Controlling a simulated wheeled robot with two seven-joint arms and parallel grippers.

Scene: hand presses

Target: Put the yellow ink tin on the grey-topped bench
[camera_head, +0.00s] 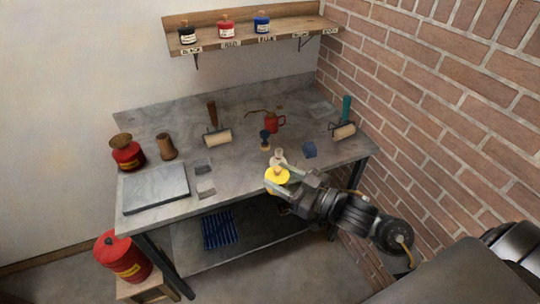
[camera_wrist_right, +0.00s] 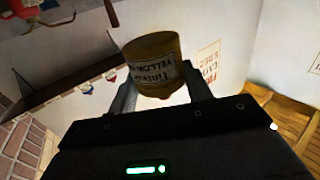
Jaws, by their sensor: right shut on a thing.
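The yellow ink tin (camera_head: 277,176) is between the fingers of my right gripper (camera_head: 284,180), at the front edge of the grey-topped bench (camera_head: 240,165). My left gripper is not in view.
A pale small object (camera_head: 278,157) stands just behind the tin. A wall shelf (camera_head: 250,40) holds black, red and blue tins. A brick wall is at right.

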